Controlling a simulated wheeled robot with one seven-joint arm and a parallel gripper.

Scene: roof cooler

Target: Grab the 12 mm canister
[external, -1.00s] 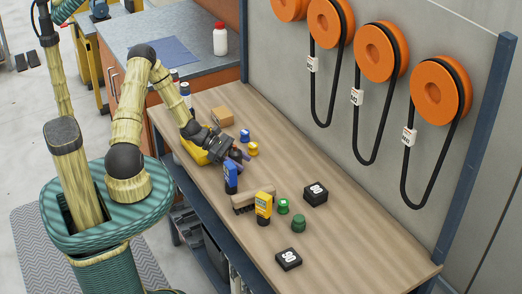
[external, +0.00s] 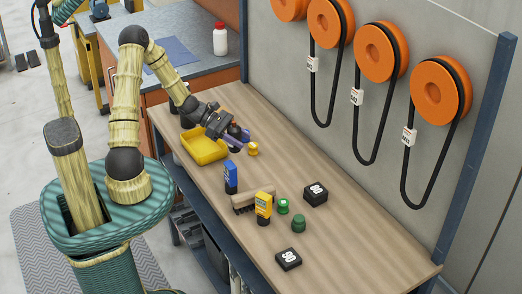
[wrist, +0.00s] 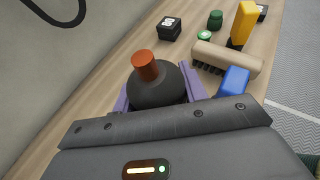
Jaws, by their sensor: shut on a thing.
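My gripper (wrist: 158,96) is shut on a dark, round-bodied piece (wrist: 160,88) with an orange-red cylindrical top, held between its purple fingers in the wrist view. In the external view my gripper (external: 237,138) is over the back part of the bench, right of the yellow tray, and mostly hides the held piece. No size marking is readable, so I cannot tell which thing is the 12 mm canister. A small yellow piece (external: 253,149) stands just right of my gripper.
The yellow tray (external: 203,150) is on the wooden bench. Nearer stand a blue bottle (external: 231,177), a brush (external: 245,203), a yellow bottle (external: 264,206), green pieces (external: 299,223) and black boxes (external: 288,259). Belts on orange pulleys (external: 432,93) hang on the wall.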

